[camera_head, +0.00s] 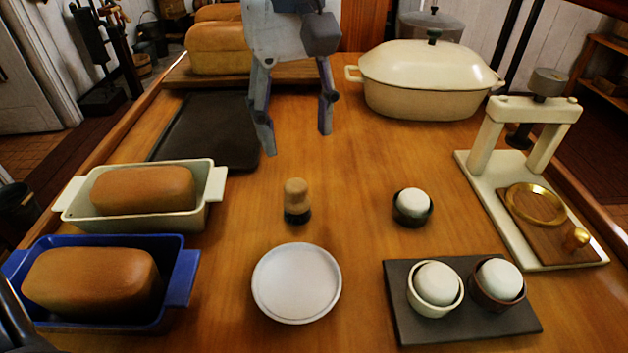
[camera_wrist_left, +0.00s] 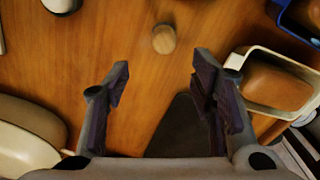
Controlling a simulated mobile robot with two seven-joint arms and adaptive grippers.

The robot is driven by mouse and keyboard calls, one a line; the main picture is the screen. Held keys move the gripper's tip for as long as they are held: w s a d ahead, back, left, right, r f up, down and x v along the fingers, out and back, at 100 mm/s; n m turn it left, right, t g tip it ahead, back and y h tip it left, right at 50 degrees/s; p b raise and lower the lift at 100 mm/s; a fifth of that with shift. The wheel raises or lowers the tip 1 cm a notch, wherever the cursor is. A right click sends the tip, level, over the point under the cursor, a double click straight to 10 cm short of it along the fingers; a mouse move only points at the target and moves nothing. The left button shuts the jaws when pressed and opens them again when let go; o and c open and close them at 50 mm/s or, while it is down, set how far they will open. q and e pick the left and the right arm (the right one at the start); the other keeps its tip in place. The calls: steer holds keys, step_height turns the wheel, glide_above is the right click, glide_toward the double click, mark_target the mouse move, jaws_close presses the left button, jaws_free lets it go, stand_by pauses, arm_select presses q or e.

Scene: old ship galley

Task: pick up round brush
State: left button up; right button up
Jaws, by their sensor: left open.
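The round brush (camera_head: 297,201) stands upright on the wooden table, with a light wooden handle above and dark bristles below. It is just behind the white plate. In the left wrist view the round brush (camera_wrist_left: 164,39) shows from above as a pale round knob, beyond the fingertips and roughly between their lines. My left gripper (camera_head: 297,143) is open and empty, pointing down above the table behind the brush, with its fingers apart. The two open fingers also show in the left wrist view (camera_wrist_left: 160,75). My right gripper is not clearly in view.
A white plate (camera_head: 296,283) lies in front of the brush. Loaf pans, one cream (camera_head: 139,222) and one blue (camera_head: 172,305), stand left. A small dark cup (camera_head: 413,218), a slate tray (camera_head: 400,316) and a press (camera_head: 483,197) are right. A cream casserole (camera_head: 428,82) and dark tray (camera_head: 205,127) are behind.

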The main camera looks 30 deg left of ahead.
mark_target(296, 185)
arm_select(q)
steer(key=f, duration=0.3)
steer(key=f+b, duration=0.1)
steer(key=f, duration=0.6)
steer(key=shift+s+b, duration=0.35)
steer(key=shift+s, duration=0.05)
steer(key=shift+f, duration=0.2)
steer(key=shift+w+r, duration=0.1)
arm_select(e)
steer(key=s+f+g, duration=0.1)
steer(key=s+f, duration=0.1)
steer(key=s, duration=0.1)
steer(key=shift+f, duration=0.3)
arm_select(q)
jaws_close()
